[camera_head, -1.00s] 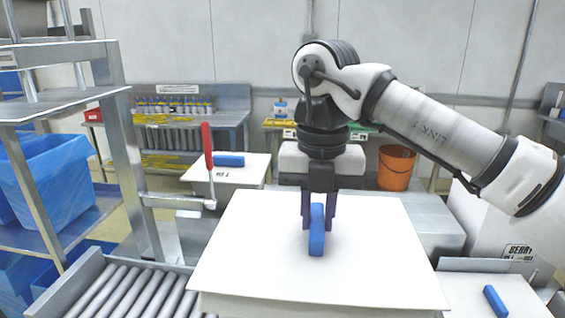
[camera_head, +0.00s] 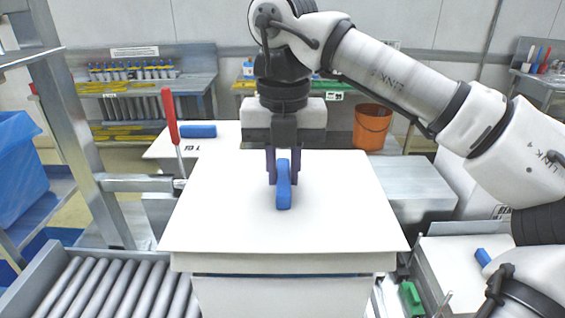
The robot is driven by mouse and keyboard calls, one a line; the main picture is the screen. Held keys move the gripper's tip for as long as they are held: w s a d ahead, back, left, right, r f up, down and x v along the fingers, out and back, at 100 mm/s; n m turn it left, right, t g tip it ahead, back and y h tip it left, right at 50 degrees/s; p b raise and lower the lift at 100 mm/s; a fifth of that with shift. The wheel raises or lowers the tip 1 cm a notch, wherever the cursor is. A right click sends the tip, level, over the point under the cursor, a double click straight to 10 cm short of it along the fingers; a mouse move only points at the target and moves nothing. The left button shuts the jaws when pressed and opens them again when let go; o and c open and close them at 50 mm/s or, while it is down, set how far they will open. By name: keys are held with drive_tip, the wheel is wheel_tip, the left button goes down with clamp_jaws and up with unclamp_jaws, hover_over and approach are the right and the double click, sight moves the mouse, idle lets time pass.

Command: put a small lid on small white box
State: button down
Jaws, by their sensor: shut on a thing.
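My gripper (camera_head: 284,183) is shut on the blue handle (camera_head: 284,196) of a flat white lid (camera_head: 230,215). The lid is roughly level and fills the middle of the view. Directly beneath it is a white box (camera_head: 285,298), with only its upper front wall in view. A thin dark blue line runs between the lid's front edge and the box wall. I cannot tell whether the lid rests on the box or hangs just above it. The box's opening is hidden by the lid.
Another white top with a blue handle (camera_head: 198,131) is behind left, near a red-handled lever (camera_head: 170,118). A further one (camera_head: 465,262) is at right. A roller conveyor (camera_head: 105,290) lies at front left. An orange bucket (camera_head: 372,126) stands behind. A green object (camera_head: 411,298) is at lower right.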

wheel_tip(320, 180, down, 8)
drive_tip(key=b, duration=0.5)
idle(1.0)
drive_tip(key=c, duration=0.7)
unclamp_jaws()
drive_tip(key=shift+r+p, duration=3.3)
drive_tip(key=shift+r, duration=1.25)
drive_tip(key=shift+f, duration=0.1)
